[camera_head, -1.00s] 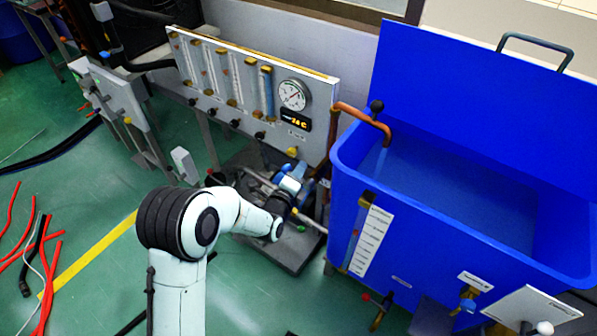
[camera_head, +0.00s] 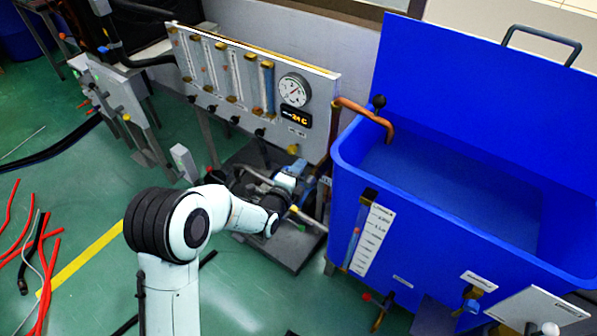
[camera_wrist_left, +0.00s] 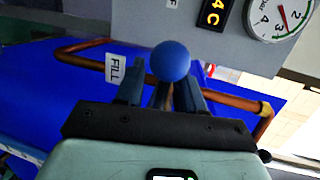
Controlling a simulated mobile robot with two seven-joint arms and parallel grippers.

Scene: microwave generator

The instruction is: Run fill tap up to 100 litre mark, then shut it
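The fill tap's blue ball handle (camera_wrist_left: 170,62) shows in the left wrist view, in front of a copper pipe with a FILL label (camera_wrist_left: 115,69). My left gripper (camera_wrist_left: 159,88) has its fingers apart, with the ball just beyond the gap; contact is unclear. In the head view my left gripper (camera_head: 308,177) is small, low beside the panel. The blue tank (camera_head: 465,262) holds water (camera_head: 455,195). Its copper spout (camera_head: 370,115) shows no stream. The sight tube (camera_head: 355,235) stands beside a white scale (camera_head: 373,240), too small to read exactly. My right gripper is not in view.
The flowmeter panel (camera_head: 222,85) with a round dial (camera_head: 294,90) stands behind my left arm. A dark base plate (camera_head: 290,245) lies below. Other valves (camera_head: 470,300) sit at the tank's front. Red hoses (camera_head: 45,245) lie on the green floor.

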